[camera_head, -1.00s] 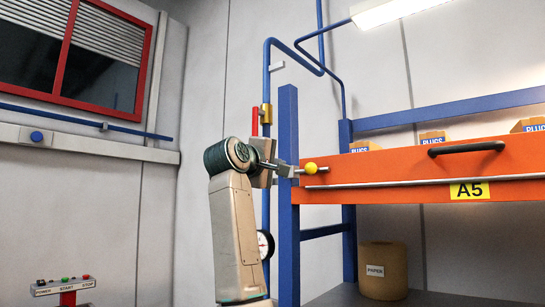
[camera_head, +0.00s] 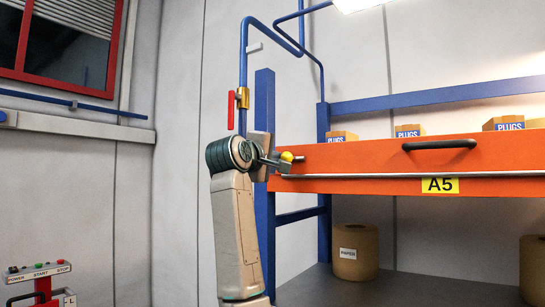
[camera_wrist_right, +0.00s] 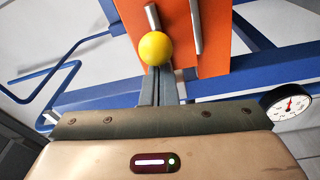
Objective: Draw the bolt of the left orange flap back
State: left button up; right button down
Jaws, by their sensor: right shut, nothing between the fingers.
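The orange flap (camera_head: 360,158) has a black handle and a yellow A5 label, and hangs across the blue rack. Its bolt has a yellow ball knob (camera_head: 287,156) near the flap's left end, with a short grey rod showing to its right. My right gripper (camera_head: 277,162) is at the knob, its fingers shut and empty. In the right wrist view the shut fingers (camera_wrist_right: 162,78) end right at the yellow knob (camera_wrist_right: 155,48); I cannot tell whether they touch it. The fingers partly hide the flap's left end in the head view. My left gripper is not in view.
A blue rack post (camera_head: 265,110) stands right behind my right gripper. A blue pipe with a red valve lever (camera_head: 231,110) rises close by. A pressure gauge (camera_wrist_right: 289,105) shows in the wrist view. Boxes of plugs (camera_head: 409,131) stand behind the flap; a paper roll (camera_head: 355,252) stands below.

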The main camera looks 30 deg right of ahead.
aim_at(290, 155)
jog(key=s+b, duration=0.1)
jog(key=s+d+b, duration=0.1)
jog(key=s+b, duration=0.1)
jog(key=s, duration=0.1)
jog(key=shift+d+f+b, duration=0.15)
jog(key=shift+d+b, duration=0.1)
jog(key=shift+b, duration=0.15)
jog(key=shift+s+d, duration=0.15)
jog(key=shift+s, duration=0.25)
jog(key=shift+w, duration=0.1)
jog(key=shift+r, duration=0.2)
